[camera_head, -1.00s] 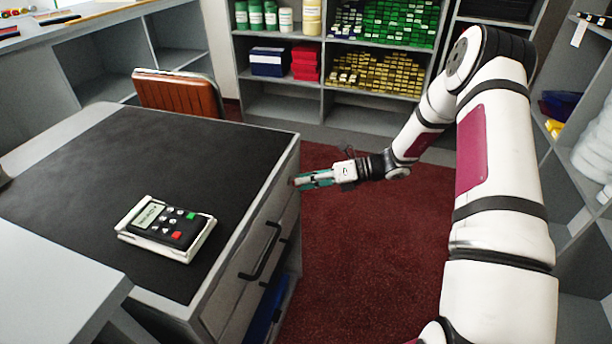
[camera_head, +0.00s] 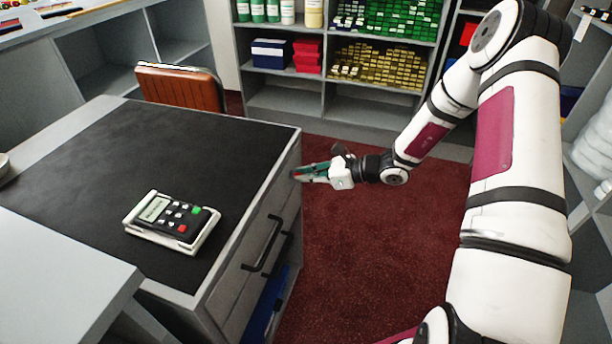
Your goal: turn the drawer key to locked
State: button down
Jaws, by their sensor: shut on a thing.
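My gripper (camera_head: 302,175) is at the front face of the grey desk's drawer unit (camera_head: 237,262), near its far upper corner. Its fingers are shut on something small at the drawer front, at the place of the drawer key. The key itself is hidden by the fingers, so its angle cannot be told. The drawer front has dark bar handles (camera_head: 262,246) nearer to me.
A card terminal (camera_head: 172,222) lies on the black desk top (camera_head: 190,150). A brown chair (camera_head: 181,88) stands behind the desk. Shelves (camera_head: 330,108) with boxes and swatches line the back. The dark red carpet (camera_head: 350,250) right of the drawers is clear.

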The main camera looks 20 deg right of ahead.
dwell(0.4)
jog(key=c, duration=1.7)
grip_release()
jog(key=v, duration=1.2)
jog(key=shift+s+a+r, duration=0.1)
